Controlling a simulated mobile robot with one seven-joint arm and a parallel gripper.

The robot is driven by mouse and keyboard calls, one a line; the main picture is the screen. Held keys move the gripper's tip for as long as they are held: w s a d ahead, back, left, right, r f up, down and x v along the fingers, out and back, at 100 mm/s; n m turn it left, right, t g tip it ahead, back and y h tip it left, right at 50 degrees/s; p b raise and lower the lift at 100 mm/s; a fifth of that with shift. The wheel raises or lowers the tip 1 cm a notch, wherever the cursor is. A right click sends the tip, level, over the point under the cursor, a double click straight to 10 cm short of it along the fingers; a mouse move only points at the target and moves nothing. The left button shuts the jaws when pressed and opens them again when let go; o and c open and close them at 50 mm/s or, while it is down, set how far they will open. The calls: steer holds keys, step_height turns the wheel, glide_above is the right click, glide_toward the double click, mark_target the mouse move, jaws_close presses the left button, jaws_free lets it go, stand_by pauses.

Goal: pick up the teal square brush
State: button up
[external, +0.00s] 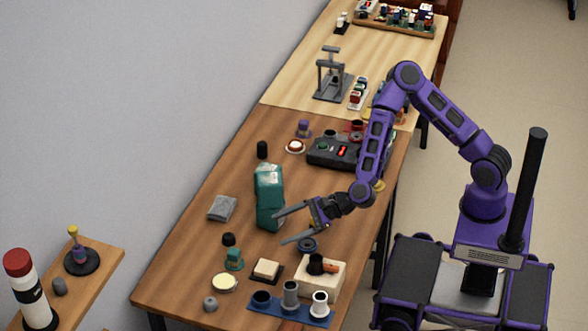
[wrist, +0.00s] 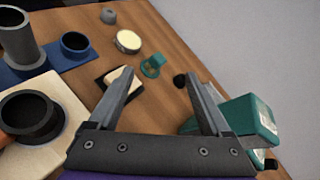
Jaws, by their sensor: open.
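A small teal piece with a squarish base and a raised loop, which looks like the teal square brush (external: 234,264), stands on the brown table near its front left. In the wrist view the brush (wrist: 151,70) shows between and beyond the fingertips. My gripper (external: 279,229) is open and empty, above the table and to the upper right of the brush in the external view. Its two fingers are spread wide in the wrist view (wrist: 158,77). The gripper does not touch the brush.
A tall teal container (external: 268,187) stands close to one finger. A black cap (external: 228,239), a round cream-topped tin (external: 224,282), and a cream block on a dark tray (external: 267,269) surround the brush. A blue rack (external: 262,311) with cylinders lies at the front.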

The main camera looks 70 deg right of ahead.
step_height(320, 180, down, 3)
steer(key=w+m, duration=0.1)
steer(key=m, duration=0.3)
steer(key=m+b, duration=0.2)
glide_toward(227, 254)
steer(key=shift+t, duration=0.3)
steer(key=x, duration=0.6)
steer(key=shift+d+f, duration=0.25)
steer(key=shift+f, duration=0.1)
steer(key=shift+d+f+b+x, duration=0.1)
steer(key=shift+f+b+x, duration=0.05)
steer(key=shift+x, duration=1.2)
steer(key=shift+d+f+b+x, duration=0.1)
steer(key=shift+b+x, duration=0.05)
steer(key=shift+x, duration=1.15)
jaws_close()
